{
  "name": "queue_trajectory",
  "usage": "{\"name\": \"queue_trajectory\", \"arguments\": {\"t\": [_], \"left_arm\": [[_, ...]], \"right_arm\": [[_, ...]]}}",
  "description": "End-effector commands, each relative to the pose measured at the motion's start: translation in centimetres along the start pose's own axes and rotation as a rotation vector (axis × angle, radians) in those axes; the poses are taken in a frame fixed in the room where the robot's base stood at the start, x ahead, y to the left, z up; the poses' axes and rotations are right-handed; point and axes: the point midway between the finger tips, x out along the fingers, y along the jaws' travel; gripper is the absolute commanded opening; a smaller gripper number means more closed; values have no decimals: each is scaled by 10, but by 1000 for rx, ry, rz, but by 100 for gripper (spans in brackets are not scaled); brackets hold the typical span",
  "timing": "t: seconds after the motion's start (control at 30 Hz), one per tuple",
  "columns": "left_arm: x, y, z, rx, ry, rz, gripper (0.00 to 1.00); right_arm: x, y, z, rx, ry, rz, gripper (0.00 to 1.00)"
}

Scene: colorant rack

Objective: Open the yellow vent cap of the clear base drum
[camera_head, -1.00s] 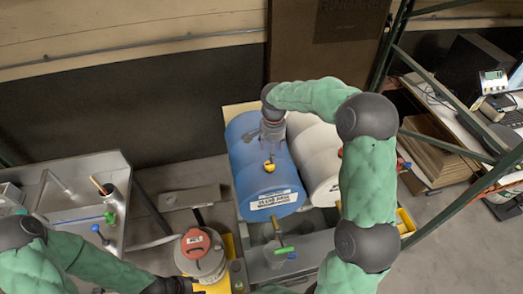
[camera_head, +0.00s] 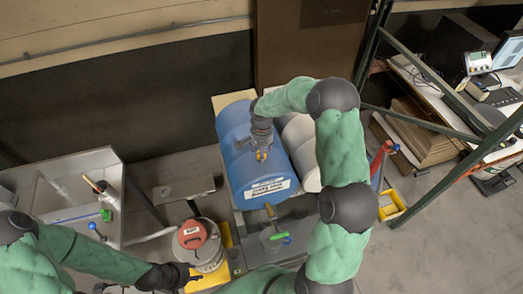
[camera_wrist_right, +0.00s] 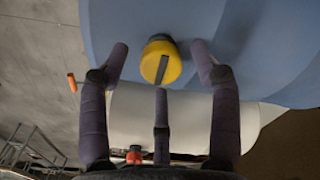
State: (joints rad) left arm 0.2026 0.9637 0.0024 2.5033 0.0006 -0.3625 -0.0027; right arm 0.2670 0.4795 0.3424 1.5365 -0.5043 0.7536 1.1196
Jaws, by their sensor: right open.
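The clear base drum (camera_head: 245,172) is a blue drum lying on its side, with a white label on its front end. Its yellow vent cap (camera_head: 261,155) sits on top, partly hidden by my right gripper (camera_head: 260,142). In the right wrist view the cap (camera_wrist_right: 158,62) is round with a dark bar across it. My right gripper (camera_wrist_right: 161,65) is open, with a finger on each side of the cap and a third finger below it, apparently not touching. My left gripper (camera_head: 190,278) is low in the head view, beside a grey can; its fingers are too small to read.
A white drum (camera_head: 305,160) lies right of the blue one, partly behind my right arm. The grey can (camera_head: 203,255) has a red lid (camera_head: 192,235). A metal sink bench (camera_head: 60,165) stands left, and a green rack post (camera_head: 372,45) rises at the right.

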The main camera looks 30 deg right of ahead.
Motion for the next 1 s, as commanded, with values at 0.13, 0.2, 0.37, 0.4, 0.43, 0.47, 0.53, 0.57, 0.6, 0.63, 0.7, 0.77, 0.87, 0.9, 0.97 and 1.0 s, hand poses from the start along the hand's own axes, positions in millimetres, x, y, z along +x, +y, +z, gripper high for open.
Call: {"name": "queue_trajectory", "arguments": {"t": [0.13,0.2,0.37,0.4,0.43,0.47,0.53,0.57,0.6,0.63,0.7,0.77,0.87,0.9,0.97,1.0], "left_arm": [[0,0,0,0,0,0,40],[0,0,0,0,0,0,40],[0,0,0,0,0,0,40],[0,0,0,0,0,0,40],[0,0,0,0,0,0,40],[0,0,0,0,0,0,40],[0,0,0,0,0,0,40],[0,0,0,0,0,0,40],[0,0,0,0,0,0,40],[0,0,0,0,0,0,40],[0,0,0,0,0,0,40],[1,0,0,0,0,0,40],[3,-1,0,0,0,0,40],[4,-2,0,0,0,0,40],[7,-2,0,0,0,0,40],[9,-3,0,0,0,0,40]], "right_arm": [[3,0,0,1,1,-1,63],[3,0,0,1,1,-1,63],[3,0,0,1,0,-1,49],[3,0,0,1,0,-1,38],[3,0,0,1,0,-1,29],[3,0,0,1,0,-1,21],[3,0,0,1,0,-1,7],[3,0,0,1,0,-1,7],[3,0,0,1,0,-1,7],[3,0,0,1,0,-1,7],[3,0,0,-2,0,-1,7],[3,0,0,-7,0,-1,7],[4,0,0,-28,0,0,7],[4,0,0,-41,0,0,7],[4,0,0,-67,0,0,7],[5,0,0,-87,0,0,7]]}}
